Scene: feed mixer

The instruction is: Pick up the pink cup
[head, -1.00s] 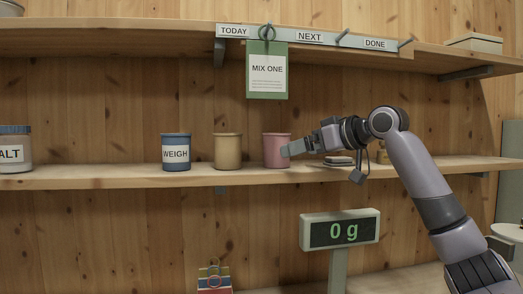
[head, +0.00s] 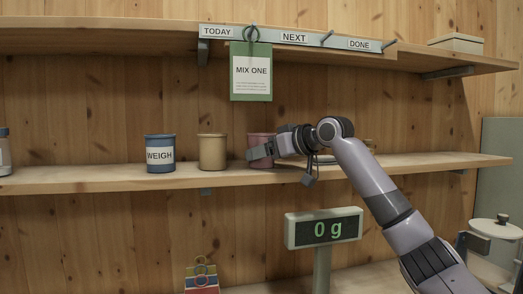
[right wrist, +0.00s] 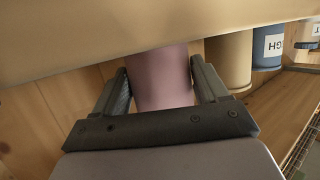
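The pink cup (head: 259,139) stands upright on the middle shelf, to the right of a yellow cup (head: 212,152). My right gripper (head: 256,153) reaches in from the right at the cup's height, and a finger covers part of its front. In the right wrist view the pink cup (right wrist: 161,78) lies between the two spread fingers of the right gripper (right wrist: 160,68). The fingers are close along both sides of it, with no clear sign of squeezing. The cup's lower part is partly hidden by the gripper in the head view. My left gripper is not in view.
A blue cup labelled WEIGH (head: 160,155) stands left of the yellow cup on the shelf (head: 100,178). A scale display reading 0 g (head: 323,229) stands below. A green MIX ONE card (head: 251,74) hangs above the cups.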

